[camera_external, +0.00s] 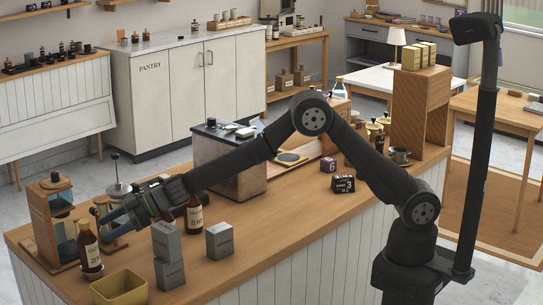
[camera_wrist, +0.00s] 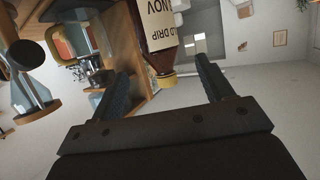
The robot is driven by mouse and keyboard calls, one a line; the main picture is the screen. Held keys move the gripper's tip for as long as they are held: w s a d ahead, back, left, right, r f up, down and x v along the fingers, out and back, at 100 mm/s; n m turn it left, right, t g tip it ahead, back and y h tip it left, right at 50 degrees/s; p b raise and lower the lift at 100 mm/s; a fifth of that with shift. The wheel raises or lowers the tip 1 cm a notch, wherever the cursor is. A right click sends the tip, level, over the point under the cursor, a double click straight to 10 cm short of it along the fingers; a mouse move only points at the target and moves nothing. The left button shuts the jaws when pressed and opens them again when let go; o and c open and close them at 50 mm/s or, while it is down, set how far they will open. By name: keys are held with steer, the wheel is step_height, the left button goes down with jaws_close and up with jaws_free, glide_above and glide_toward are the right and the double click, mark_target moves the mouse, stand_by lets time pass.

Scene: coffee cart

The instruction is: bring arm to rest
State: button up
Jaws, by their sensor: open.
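My gripper (camera_external: 112,217) is low over the left end of the wooden counter, with my arm stretched out to the left. In the wrist view its two fingers (camera_wrist: 162,68) are apart with nothing clamped between them. A dark bottle with a cream label (camera_wrist: 164,30) and a tan cap (camera_wrist: 163,80) shows beyond and between the fingertips, upside down in that view. It appears to be the brown bottle (camera_external: 88,246) standing at the counter's left end, just left of my gripper. I cannot tell how close the fingers are to its cap.
A wooden dispenser stand (camera_external: 48,222) is at the far left. Grey boxes (camera_external: 219,240) and a yellow bin (camera_external: 120,289) stand in front. Another brown bottle (camera_external: 194,217) is by my wrist. A metal-sided machine (camera_external: 228,165) stands behind my forearm. The counter's front right is clear.

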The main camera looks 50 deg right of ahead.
mark_target(81, 243)
steer(key=x, duration=0.9)
steer(key=shift+w+a+f, duration=0.1)
steer(key=shift+w+a, duration=0.05)
steer(key=shift+a, duration=0.15)
steer(key=shift+a+f, duration=0.1)
steer(key=shift+f, duration=0.2)
steer(key=shift+r, duration=0.15)
